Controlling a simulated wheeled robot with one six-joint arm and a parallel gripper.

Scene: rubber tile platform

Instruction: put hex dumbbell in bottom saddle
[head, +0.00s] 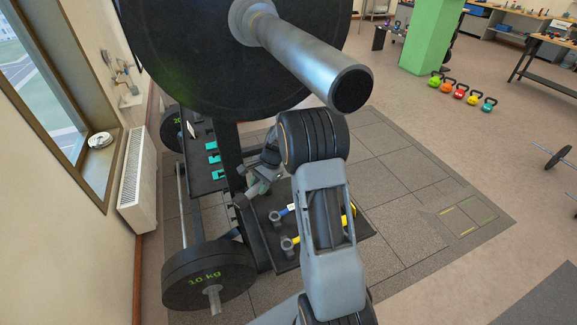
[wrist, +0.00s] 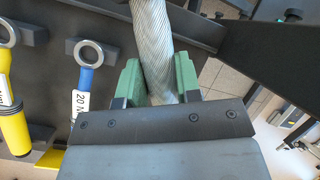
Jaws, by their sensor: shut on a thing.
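My gripper (wrist: 158,82) has green fingers on both sides of a silver knurled bar, which I take as the handle of the hex dumbbell (wrist: 153,35). It is shut on this handle. The handle runs up out of the wrist view, so the dumbbell's heads are not clear there. In the head view my gripper (head: 257,187) is beside the black rack post (head: 231,155), above a dark tray, and my arm partly covers it. I cannot make out the bottom saddle for certain in either view.
The dark tray (head: 285,262) holds a blue-handled tool (head: 283,212) and a yellow-handled tool (head: 291,243) with ring ends. Several teal pieces (head: 213,159) lie on a shelf left of the post. A large plate (head: 190,50) and bar end (head: 320,65) overhang above. A 10 kg plate (head: 205,275) stands low left.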

